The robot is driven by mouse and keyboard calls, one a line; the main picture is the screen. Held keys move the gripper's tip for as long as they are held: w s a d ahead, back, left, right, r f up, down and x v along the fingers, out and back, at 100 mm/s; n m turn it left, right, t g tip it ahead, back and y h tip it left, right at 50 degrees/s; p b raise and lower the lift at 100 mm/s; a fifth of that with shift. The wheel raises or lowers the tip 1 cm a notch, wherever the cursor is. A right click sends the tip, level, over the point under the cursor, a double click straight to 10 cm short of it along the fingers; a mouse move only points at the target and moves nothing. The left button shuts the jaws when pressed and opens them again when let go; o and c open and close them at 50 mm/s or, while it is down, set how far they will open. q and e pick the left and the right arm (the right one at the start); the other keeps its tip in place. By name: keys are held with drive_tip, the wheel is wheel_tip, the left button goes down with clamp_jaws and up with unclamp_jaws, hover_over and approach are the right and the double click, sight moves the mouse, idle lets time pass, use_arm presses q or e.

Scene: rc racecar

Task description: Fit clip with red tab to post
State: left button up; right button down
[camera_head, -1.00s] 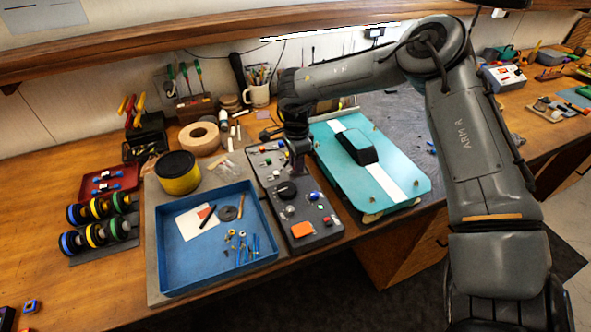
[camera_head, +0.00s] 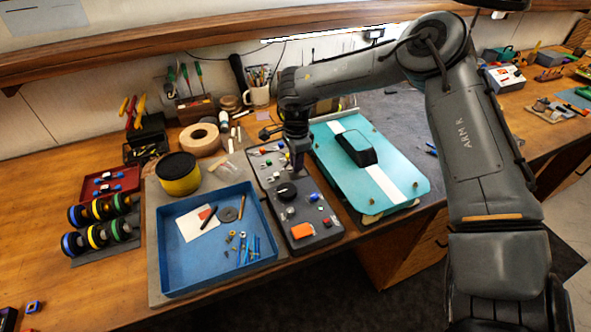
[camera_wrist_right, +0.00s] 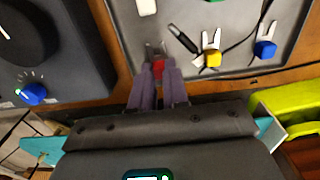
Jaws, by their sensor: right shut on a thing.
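My right gripper (camera_head: 298,166) points down over the clip tray (camera_head: 257,156) at the back of the dark control box. In the right wrist view my right gripper (camera_wrist_right: 157,77) is shut on the clip with red tab (camera_wrist_right: 158,68); its metal end points away beyond the fingertips, over the light tray surface. A yellow-tabbed clip (camera_wrist_right: 212,57) and a blue-tabbed clip (camera_wrist_right: 265,49) lie to its right. The teal car body (camera_head: 398,178) with a white stripe lies right of the gripper in the head view. Small posts stand near its edges, too small to make out well. My left gripper is out of view.
A blue tray (camera_head: 166,262) with small hardware stands left of the control box (camera_head: 310,229), which carries knobs and an orange button. The grey mat right of the car body is mostly clear.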

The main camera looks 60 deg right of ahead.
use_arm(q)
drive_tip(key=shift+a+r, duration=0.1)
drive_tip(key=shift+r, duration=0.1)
use_arm(e)
drive_tip(key=shift+r, duration=0.3)
drive_tip(key=shift+r+p, duration=0.35)
drive_tip(key=shift+p, duration=0.15)
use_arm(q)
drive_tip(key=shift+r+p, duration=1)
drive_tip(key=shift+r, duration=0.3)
use_arm(e)
drive_tip(key=shift+r, duration=1.4)
